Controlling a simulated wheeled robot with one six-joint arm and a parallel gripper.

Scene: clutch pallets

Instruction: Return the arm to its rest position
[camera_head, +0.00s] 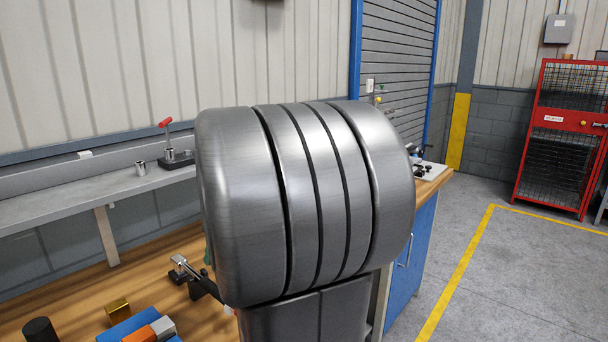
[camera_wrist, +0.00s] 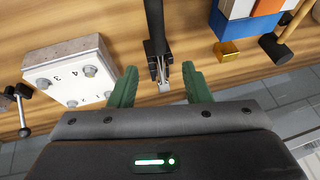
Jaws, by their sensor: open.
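My gripper (camera_wrist: 160,69) shows in the wrist view with its two green fingers spread apart. A dark tool with a silver metal tip (camera_wrist: 157,48) lies in line with the gap between the fingers; I cannot tell how far below them it is, and neither finger visibly touches it. What looks like the same tool (camera_head: 188,272) lies on the wooden bench in the head view.
A white numbered plate with bolts (camera_wrist: 70,72) lies left in the wrist view. A red mesh cabinet (camera_head: 562,140) stands far right; the floor before it is clear.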

